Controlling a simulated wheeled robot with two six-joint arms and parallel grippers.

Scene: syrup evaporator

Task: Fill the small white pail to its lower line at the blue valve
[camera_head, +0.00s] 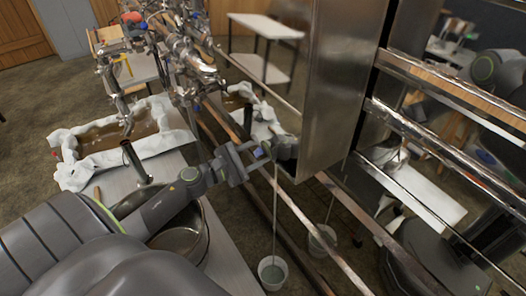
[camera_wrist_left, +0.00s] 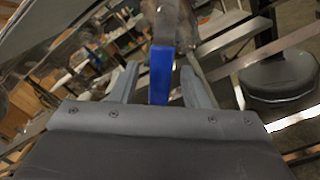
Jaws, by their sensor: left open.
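The small white pail (camera_head: 263,278) stands upright at the bottom centre of the head view, below the valve. A thin stream runs from the valve down into the pail, and greyish liquid shows inside. Its lines are too small to make out. The blue valve handle (camera_wrist_left: 160,75) stands between the two fingers of my left gripper (camera_wrist_left: 155,83) in the wrist view. The fingers are spread, with gaps on both sides of the handle. In the head view my left gripper (camera_head: 262,155) is at the valve and hides part of it. My right gripper is not seen.
The tall shiny steel evaporator (camera_head: 340,85) stands right of the valve and mirrors the pail, stream and my arm. A pan of brown liquid with white cloth (camera_head: 75,175) lies at left. A dark round pot (camera_head: 185,240) is under my left arm. Metal rails run beside the pail.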

